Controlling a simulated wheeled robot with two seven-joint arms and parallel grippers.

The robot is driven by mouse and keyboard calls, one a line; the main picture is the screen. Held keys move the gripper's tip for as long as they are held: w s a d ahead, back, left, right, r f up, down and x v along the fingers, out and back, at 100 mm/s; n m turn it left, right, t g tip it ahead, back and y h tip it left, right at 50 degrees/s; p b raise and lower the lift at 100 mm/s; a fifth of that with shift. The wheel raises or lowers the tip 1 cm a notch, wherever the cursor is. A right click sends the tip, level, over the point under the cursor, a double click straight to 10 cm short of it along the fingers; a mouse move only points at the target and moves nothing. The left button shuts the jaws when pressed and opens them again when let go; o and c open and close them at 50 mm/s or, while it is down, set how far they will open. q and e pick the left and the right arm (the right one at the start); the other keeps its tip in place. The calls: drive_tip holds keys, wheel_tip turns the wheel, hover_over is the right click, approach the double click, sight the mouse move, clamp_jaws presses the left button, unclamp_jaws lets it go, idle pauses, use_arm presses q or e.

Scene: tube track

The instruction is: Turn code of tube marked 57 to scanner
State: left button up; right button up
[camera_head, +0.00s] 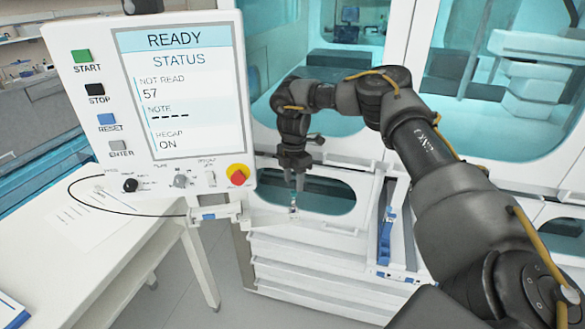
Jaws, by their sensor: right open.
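The control panel screen (175,85) reads "READY", "NOT READ 57", "NOTE" with dashes, and "RECAP ON". My right gripper (296,187) hangs fingers down, open, in front of the oval opening in the white machine. A small, slim, light object (293,205), perhaps a tube, shows just below its fingertips. It is too small to read a number or code on it, and I cannot tell whether the fingers touch it. I cannot pick out the scanner for certain. My left gripper is not in view.
The white panel (72,45) with buttons and a red knob (238,175) stands close on the left. A white bench (95,250) is at lower left. A blue and white upright part (387,238) stands right of the opening. Glass-fronted cabinets (500,80) fill the back.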

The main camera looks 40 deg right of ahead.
sight(293, 192)
wheel_tip(293, 192, down, 6)
drive_tip(key=shift+f+p, duration=0.2)
drive_tip(key=shift+p, duration=0.7)
drive_tip(key=shift+w+f, duration=0.1)
drive_tip(key=shift+f, duration=0.35)
drive_tip(key=c, duration=0.9)
drive_tip(key=shift+o, duration=1)
drive_tip(key=shift+c, duration=0.7)
use_arm(q)
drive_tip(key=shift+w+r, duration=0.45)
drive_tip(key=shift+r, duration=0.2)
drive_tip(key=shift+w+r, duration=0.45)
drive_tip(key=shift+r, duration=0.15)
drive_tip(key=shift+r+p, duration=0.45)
drive_tip(key=shift+p, duration=0.05)
use_arm(e)
drive_tip(key=shift+r, duration=0.2)
